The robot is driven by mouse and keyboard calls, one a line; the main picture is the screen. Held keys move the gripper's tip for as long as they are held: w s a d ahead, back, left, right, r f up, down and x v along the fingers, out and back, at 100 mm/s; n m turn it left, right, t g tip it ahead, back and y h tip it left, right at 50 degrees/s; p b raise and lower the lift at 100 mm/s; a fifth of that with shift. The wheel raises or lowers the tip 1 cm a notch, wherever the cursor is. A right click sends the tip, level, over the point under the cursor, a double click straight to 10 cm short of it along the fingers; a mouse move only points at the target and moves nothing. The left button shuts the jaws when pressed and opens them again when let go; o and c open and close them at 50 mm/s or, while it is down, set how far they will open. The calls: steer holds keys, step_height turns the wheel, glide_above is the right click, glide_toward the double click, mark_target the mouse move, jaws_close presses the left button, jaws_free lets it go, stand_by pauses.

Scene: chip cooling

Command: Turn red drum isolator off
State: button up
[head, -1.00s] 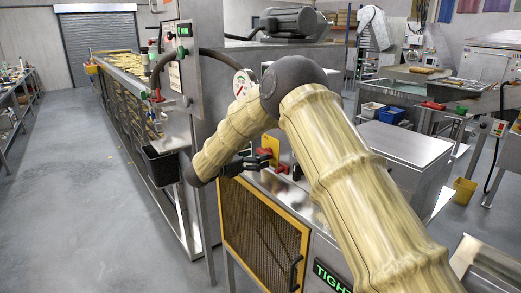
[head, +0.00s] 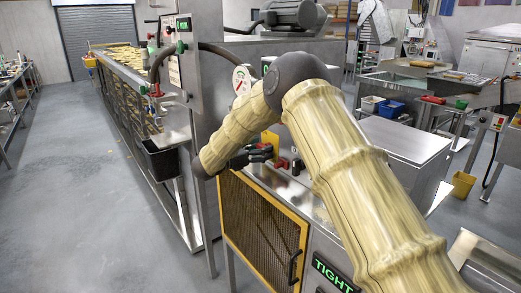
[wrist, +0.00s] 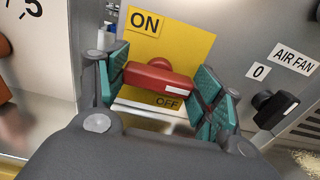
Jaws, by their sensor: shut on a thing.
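The red isolator handle (wrist: 158,82) sits on a yellow plate (wrist: 185,45) in the wrist view. The plate reads ON at the top and OFF at the bottom. The handle lies crosswise, slightly tilted with its right end lower, and partly overlaps the area just above the OFF label. My gripper (wrist: 164,88) has its teal pads on both ends of the handle and is shut on it. In the head view my gripper (head: 254,156) is at the yellow plate (head: 270,141), and its fingers mostly hide the handle.
A black AIR FAN knob (wrist: 275,107) is close to the right of my gripper, with a 0 label above it. In the head view a red part (head: 283,163) is just right of my gripper. A yellow-framed mesh guard (head: 262,222) and a green TIGHT sign (head: 334,273) are below.

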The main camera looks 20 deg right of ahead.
steer(key=shift+f+n+b, duration=0.15)
steer(key=shift+n+b, duration=0.15)
steer(key=shift+b, duration=0.8)
steer(key=n+b, duration=0.2)
steer(key=b, duration=0.1)
steer(key=shift+f, duration=0.2)
steer(key=n+b, duration=0.5)
steer(key=b, duration=0.1)
steer(key=shift+w+r+n, duration=0.1)
steer(key=shift+w+n, duration=0.05)
steer(key=shift+n, duration=0.15)
steer(key=n+b, duration=0.2)
steer(key=n, duration=0.2)
steer(key=shift+a+r+n, duration=0.1)
steer(key=shift+n, duration=0.2)
steer(key=n, duration=0.4)
steer(key=shift+w+n+b, duration=0.1)
steer(key=shift+n+b, duration=0.25)
steer(key=shift+n, duration=0.35)
